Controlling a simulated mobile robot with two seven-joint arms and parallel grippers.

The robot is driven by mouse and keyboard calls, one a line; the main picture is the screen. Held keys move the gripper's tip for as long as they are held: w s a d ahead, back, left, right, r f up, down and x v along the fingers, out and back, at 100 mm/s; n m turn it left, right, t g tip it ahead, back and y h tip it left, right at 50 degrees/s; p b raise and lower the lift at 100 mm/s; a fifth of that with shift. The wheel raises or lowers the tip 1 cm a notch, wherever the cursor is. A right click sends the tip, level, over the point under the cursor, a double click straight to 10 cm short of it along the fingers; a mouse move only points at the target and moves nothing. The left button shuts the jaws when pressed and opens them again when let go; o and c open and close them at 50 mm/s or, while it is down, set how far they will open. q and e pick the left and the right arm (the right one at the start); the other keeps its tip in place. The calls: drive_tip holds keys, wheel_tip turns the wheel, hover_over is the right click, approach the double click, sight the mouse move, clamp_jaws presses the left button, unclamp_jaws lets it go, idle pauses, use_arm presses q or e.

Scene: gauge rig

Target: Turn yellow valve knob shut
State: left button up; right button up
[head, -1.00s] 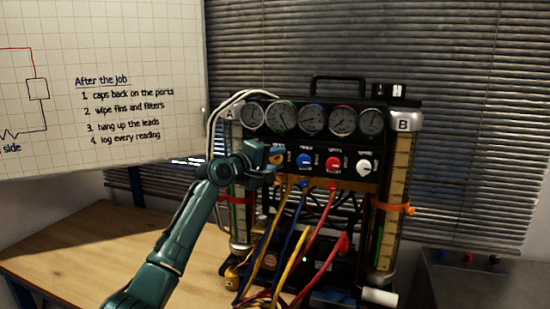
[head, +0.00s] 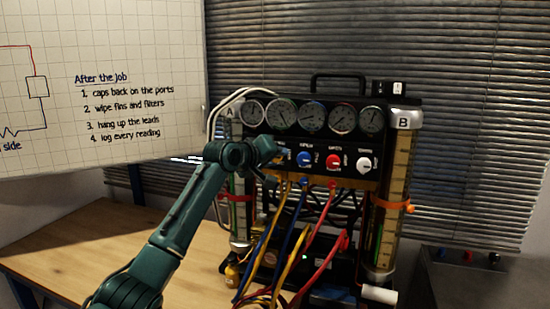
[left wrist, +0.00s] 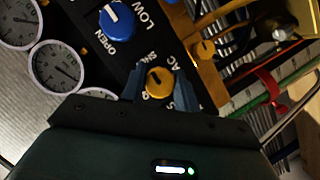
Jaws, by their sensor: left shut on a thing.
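The yellow valve knob (left wrist: 159,82) sits on the black panel of the gauge rig, and in the left wrist view it lies between the two blue-grey fingers of my left gripper (left wrist: 159,90). The fingers are closed on the knob's sides. In the head view my left gripper (head: 274,158) covers the knob's place at the left end of the knob row. My right gripper is not in view.
Blue (head: 304,159), red (head: 333,161) and white (head: 364,165) knobs sit to the right in the same row. Several gauges line the panel above. Yellow, blue and red hoses hang below the knobs. The wooden table (head: 85,240) is bare at left.

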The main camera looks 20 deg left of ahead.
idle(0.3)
use_arm(q)
drive_tip(key=o, duration=1)
drive_tip(key=shift+c, duration=0.2)
drive_tip(key=b+v, duration=0.3)
drive_tip(key=v, duration=1)
drive_tip(key=shift+s+f, duration=0.1)
